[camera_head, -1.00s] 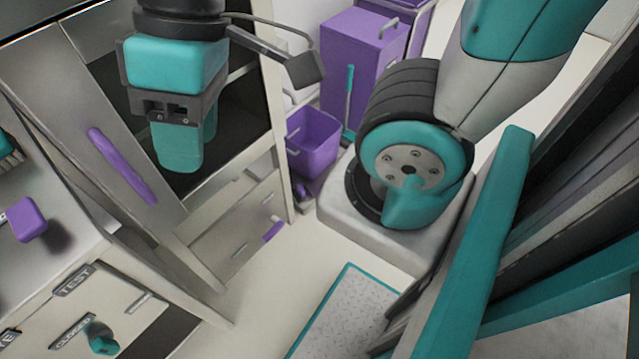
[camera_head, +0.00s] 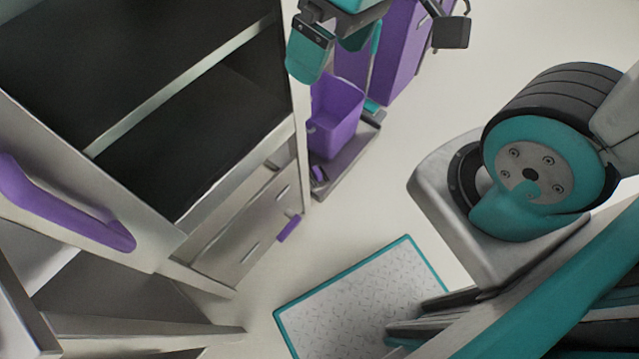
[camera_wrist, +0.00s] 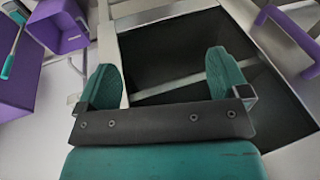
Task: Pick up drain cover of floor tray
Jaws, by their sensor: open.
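A low greyish-purple floor tray (camera_head: 345,172) lies on the floor to the right of the cabinet. A purple bin (camera_head: 336,118) stands on it. A small dark purple piece (camera_head: 318,174) is at the tray's near left part; I cannot tell for certain that it is the drain cover. My gripper (camera_head: 338,50) is open and empty, above and in front of the bin in the head view. In the wrist view my gripper (camera_wrist: 163,65) shows both teal fingers wide apart with nothing between them. The bin (camera_wrist: 58,27) shows there at upper left.
An open cabinet (camera_head: 250,95) with dark shelves stands at left, with a purple-handled door (camera_head: 75,215) in front. A tall purple container (camera_head: 400,50) stands behind the tray. A teal-edged panel (camera_head: 345,285) lies low at front. Pale floor (camera_head: 375,190) is clear between.

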